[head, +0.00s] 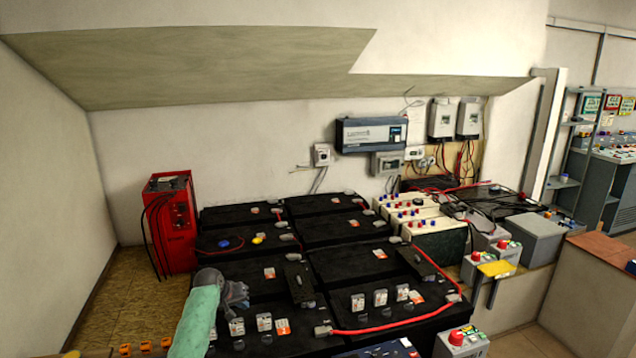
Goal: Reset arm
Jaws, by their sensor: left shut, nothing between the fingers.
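My left arm comes in at the bottom, left of centre, with a pale green sleeve. My left gripper (240,296) is dark grey and shut, with nothing seen in it. It is over the near left part of the black battery bank (350,262); whether it touches a battery I cannot tell. My right gripper is not in view.
A red cabinet (172,224) with black cables stands at the left wall. A red cable (392,325) runs over the near batteries. Cream batteries (410,212) and grey boxes (535,238) stand to the right. Wall units (371,135) hang behind.

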